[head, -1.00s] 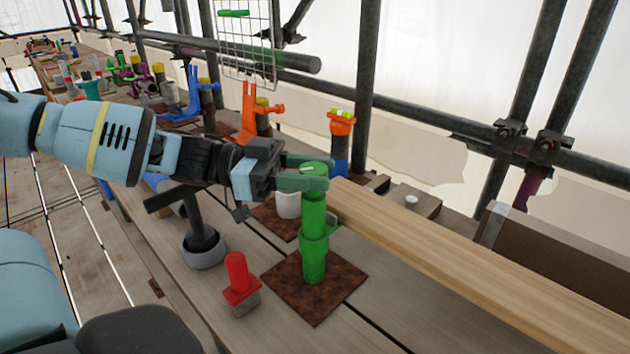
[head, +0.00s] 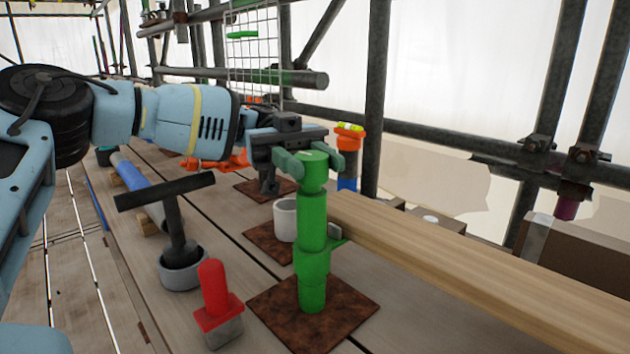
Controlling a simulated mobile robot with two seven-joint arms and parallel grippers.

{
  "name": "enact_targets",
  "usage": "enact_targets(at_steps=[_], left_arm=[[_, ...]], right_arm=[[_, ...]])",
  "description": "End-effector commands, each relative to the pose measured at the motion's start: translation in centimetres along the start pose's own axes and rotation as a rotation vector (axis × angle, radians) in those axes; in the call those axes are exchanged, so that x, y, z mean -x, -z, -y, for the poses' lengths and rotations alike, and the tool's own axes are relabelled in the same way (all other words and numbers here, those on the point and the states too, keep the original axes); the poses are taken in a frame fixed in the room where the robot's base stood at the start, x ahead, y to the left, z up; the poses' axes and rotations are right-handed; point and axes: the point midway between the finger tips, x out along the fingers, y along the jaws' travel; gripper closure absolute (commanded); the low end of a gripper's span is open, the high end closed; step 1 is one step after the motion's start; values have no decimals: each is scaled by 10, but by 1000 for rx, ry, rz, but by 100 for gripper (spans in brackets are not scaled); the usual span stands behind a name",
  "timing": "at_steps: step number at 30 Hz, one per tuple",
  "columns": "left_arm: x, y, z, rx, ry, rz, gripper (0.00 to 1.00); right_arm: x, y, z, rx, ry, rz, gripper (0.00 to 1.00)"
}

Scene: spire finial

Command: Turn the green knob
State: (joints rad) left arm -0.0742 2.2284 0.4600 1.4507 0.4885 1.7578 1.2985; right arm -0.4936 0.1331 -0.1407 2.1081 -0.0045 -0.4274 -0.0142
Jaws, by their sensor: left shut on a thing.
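The green knob (head: 312,172) is the round cap on top of an upright green post (head: 312,222). The post stands on a rusty square plate (head: 350,302) on the wooden bench. My left gripper (head: 308,163) is shut on the green knob, with one green finger on its left side and one on its right. My right gripper is not in view.
A long wooden beam (head: 470,255) runs right from beside the post. A red-handled block (head: 214,295), a dark T-handled tool in a grey cup (head: 178,225) and a white cup (head: 285,220) stand nearby. Scaffold poles (head: 376,100) rise behind.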

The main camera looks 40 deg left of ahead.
Motion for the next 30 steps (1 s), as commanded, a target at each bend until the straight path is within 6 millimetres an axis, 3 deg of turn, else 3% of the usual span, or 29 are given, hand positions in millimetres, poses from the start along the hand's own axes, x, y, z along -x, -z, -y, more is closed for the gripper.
enact_targets(at_steps=[12, 30], left_arm=[[0, -1, 1, 1, -217, -1, 85], [0, 1, 0, -1, -256, -2, 85]], right_arm=[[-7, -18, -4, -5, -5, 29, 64], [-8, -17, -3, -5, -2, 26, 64]])
